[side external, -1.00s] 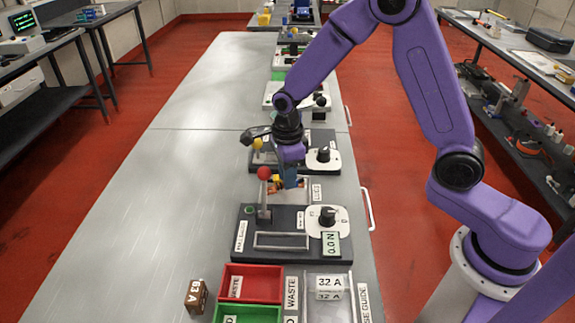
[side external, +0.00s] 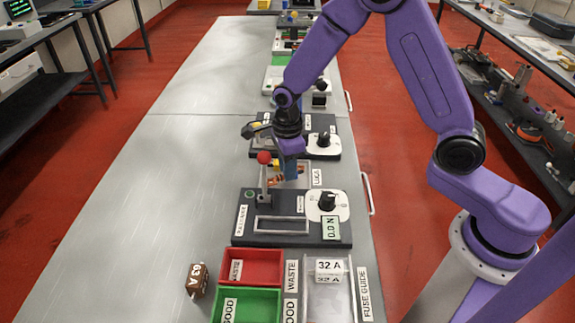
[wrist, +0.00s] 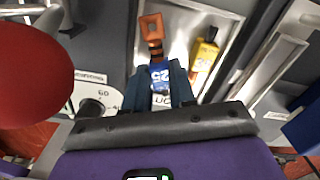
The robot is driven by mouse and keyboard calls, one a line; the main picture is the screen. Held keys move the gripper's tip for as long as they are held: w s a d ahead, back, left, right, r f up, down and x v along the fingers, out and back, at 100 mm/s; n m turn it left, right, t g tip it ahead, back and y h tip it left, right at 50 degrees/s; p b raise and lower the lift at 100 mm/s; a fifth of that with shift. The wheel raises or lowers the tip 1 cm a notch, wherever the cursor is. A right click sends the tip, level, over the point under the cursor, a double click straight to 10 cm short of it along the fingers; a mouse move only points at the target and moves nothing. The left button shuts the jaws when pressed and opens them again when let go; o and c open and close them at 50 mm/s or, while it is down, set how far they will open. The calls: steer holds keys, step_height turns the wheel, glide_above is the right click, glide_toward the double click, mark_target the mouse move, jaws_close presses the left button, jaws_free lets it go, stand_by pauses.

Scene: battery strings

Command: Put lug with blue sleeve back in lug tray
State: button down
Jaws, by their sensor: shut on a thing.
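My gripper (wrist: 170,85) is shut on the lug with the blue sleeve (wrist: 160,72). Its copper end (wrist: 151,27) points away from the jaws, and the sleeve shows "25". In the side external view my gripper (side external: 290,170) is over the lug tray (side external: 303,181), and the held lug is mostly hidden by the fingers. In the wrist view the lug lies over the left part of the tray (wrist: 232,40), whose label is partly covered by my gripper. I cannot tell whether the lug touches the tray. A lug with a yellow sleeve (wrist: 204,57) lies in the tray.
A lever with a red knob (side external: 264,157) stands close to the left of my gripper, on a panel with a dial (side external: 327,201). Another panel (side external: 322,142) is behind. A red bin (side external: 262,252), a green bin (side external: 262,293) and a brown fuse (side external: 197,278) are in front.

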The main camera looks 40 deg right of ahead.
steer(key=shift+f, duration=0.15)
steer(key=c, duration=0.9)
jaws_free()
steer(key=shift+o, duration=0.2)
step_height(320, 180, up, 16)
steer(key=s+d+f+n, duration=0.1)
steer(key=s+d+n, duration=0.1)
steer(key=s+n, duration=1.2)
steer(key=s+d+f+n, duration=0.1)
steer(key=s+d+n, duration=0.2)
steer(key=s+n, duration=1.1)
steer(key=n, duration=0.7)
steer(key=shift+s+d, duration=0.2)
steer(key=shift+d, duration=0.1)
